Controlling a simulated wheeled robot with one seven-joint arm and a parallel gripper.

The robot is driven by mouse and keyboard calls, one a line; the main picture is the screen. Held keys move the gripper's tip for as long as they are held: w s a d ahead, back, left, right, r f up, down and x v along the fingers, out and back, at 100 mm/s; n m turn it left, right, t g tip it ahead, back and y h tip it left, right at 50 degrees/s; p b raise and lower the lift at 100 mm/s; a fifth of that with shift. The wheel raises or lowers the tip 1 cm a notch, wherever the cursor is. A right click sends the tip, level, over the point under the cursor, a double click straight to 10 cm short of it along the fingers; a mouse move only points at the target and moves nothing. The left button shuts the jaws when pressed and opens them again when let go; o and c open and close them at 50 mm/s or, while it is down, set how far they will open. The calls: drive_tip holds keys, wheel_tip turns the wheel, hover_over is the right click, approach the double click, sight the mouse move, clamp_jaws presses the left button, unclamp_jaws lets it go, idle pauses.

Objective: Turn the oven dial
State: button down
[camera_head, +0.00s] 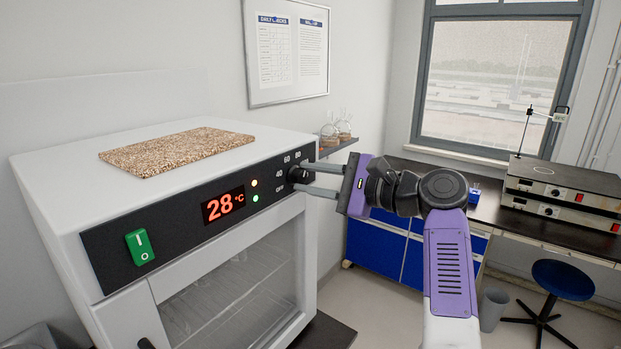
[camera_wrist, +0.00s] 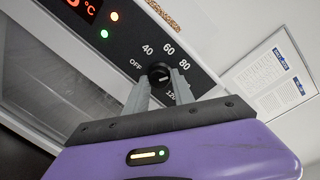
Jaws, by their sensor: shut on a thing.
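The oven (camera_head: 150,200) is a white box with a black front panel and a glass door. Its black dial (camera_head: 297,175) is at the panel's right end, with marks OFF, 40, 60 and 80 around it. The dial also shows in the wrist view (camera_wrist: 159,74), with a 120 mark partly hidden by a finger. My gripper (camera_head: 310,178) has its two grey fingers on either side of the dial, shut on it. The fingers also flank it in the wrist view (camera_wrist: 160,86). The red display (camera_head: 223,204) reads 28 °C.
A green rocker switch (camera_head: 139,246) is at the panel's left end. A speckled brown slab (camera_head: 177,151) lies on the oven top. A small shelf with glassware (camera_head: 338,130) is behind. A bench with blue cabinets (camera_head: 400,250) and a blue stool (camera_head: 562,280) stand at right.

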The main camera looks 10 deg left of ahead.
drive_tip(key=m, duration=0.4)
drive_tip(key=shift+f+y, duration=0.15)
drive_tip(key=shift+y, duration=0.15)
drive_tip(key=shift+f+m, duration=0.1)
drive_tip(key=shift+m, duration=1.6)
drive_tip(key=c, duration=1.1)
unclamp_jaws()
drive_tip(key=shift+b+v, duration=1.2)
drive_tip(key=shift+v, duration=2.75)
drive_tip(key=shift+f, duration=0.1)
